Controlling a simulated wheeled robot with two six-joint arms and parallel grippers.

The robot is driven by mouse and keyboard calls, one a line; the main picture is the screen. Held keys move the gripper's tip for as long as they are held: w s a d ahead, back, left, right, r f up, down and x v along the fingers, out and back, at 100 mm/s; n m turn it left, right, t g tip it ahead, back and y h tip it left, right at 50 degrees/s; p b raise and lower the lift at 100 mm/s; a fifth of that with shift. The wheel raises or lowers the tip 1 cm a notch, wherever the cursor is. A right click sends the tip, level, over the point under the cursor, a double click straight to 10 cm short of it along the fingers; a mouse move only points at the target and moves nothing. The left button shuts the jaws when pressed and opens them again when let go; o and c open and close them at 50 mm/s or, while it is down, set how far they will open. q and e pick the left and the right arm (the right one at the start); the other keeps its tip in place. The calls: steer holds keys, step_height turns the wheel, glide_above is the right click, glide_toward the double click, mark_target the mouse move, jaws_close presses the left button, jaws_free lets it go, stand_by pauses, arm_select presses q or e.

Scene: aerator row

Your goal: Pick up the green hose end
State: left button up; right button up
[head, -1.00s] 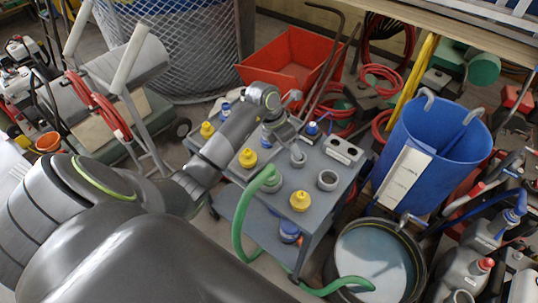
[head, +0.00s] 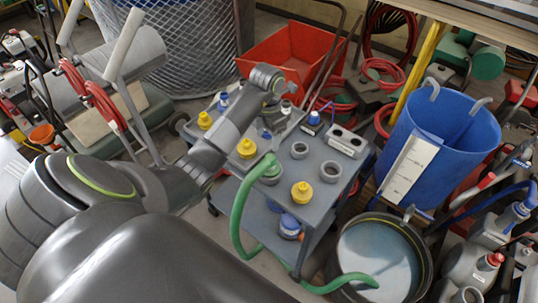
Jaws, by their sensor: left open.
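The green hose (head: 238,215) runs from a grey fitting on the cart top, over the cart's near edge and down into a round dark tub (head: 425,262) of pale liquid. Its upper hose end (head: 268,163) is bent over at that grey fitting (head: 271,178); I cannot tell how firmly it sits there. The other end (head: 365,279) lies in the tub. My left arm reaches in from the left over the cart. My left gripper (head: 284,112) is open, above the cart's far part, beyond the hose end and apart from it. My right gripper is not in view.
The grey cart (head: 318,215) carries yellow-capped pieces (head: 302,191), grey rings (head: 330,171) and a two-hole block (head: 344,140). A blue barrel (head: 435,140) stands at right, a red bin (head: 290,60) behind. Jugs (head: 470,262) crowd the lower right.

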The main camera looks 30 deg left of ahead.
mark_target(270, 156)
arm_select(q)
step_height(270, 156, down, 6)
steer(key=b, duration=0.5)
steer(key=shift+f+b, duration=0.25)
steer(key=shift+b, duration=0.05)
steer(key=shift+d+f, duration=0.2)
steer(key=shift+f, duration=0.2)
steer(key=f, duration=0.1)
steer(key=f+p, duration=0.1)
steer(key=f, duration=0.1)
steer(key=shift+d+f, duration=0.25)
steer(key=shift+d, duration=0.05)
steer(key=shift+f, duration=0.4)
steer(key=c, duration=1.2)
steer(key=shift+r, duration=0.15)
